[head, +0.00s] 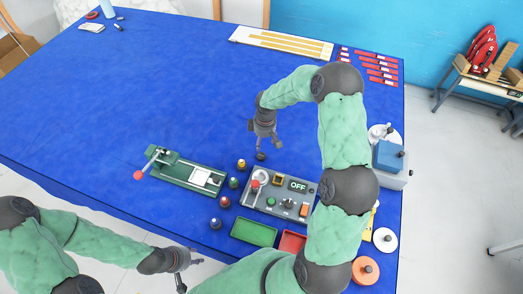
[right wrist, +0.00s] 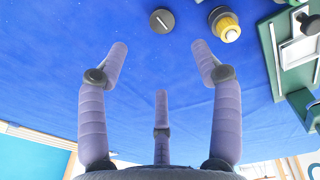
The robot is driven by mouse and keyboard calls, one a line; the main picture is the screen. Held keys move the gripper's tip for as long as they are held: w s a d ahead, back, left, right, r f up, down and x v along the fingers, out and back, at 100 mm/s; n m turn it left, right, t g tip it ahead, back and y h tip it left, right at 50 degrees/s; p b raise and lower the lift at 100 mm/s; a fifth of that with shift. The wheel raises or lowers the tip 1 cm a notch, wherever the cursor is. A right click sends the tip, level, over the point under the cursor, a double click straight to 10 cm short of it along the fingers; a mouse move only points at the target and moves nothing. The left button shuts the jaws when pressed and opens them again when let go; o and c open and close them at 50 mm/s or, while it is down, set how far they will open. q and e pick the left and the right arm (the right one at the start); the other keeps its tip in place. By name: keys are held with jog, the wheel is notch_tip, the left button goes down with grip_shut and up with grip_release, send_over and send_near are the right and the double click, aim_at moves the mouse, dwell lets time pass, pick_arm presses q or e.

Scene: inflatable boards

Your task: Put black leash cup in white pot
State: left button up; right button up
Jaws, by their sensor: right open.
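The black leash cup appears to be the small dark disc (right wrist: 162,21) on the blue table, beyond and roughly between my right fingertips in the right wrist view. It also shows in the head view (head: 261,156), just below my right gripper (head: 266,143). My right gripper (right wrist: 160,62) is open and empty, its fingers apart and clear of the disc. A white round piece with a dark knob (head: 385,239) at the right table edge may be the white pot; I cannot tell for sure. My left gripper (head: 187,263) is low at the front edge, its finger opening unclear.
Small knobbed pieces, including a yellow one (right wrist: 225,25), stand left of a grey control panel (head: 271,205). A green jig (head: 183,175) lies further left. Green (head: 254,232) and red (head: 292,242) trays are in front. The table's left and back are mostly clear.

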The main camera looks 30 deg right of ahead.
jog(key=n+p, duration=0.5)
jog(key=n, duration=0.3)
jog(key=n+g+p, duration=0.1)
jog(key=n, duration=0.1)
send_over(261, 156)
notch_tip(261, 156, down, 7)
jog(key=shift+d+r, duration=0.1)
jog(key=shift+d, duration=0.05)
jog(key=shift+f+p, duration=0.45)
jog(key=shift+f, duration=0.3)
jog(key=shift+f+p, duration=0.55)
jog(key=shift+f, duration=1.45)
jog(key=c, duration=1)
jog(key=shift+r, duration=0.1)
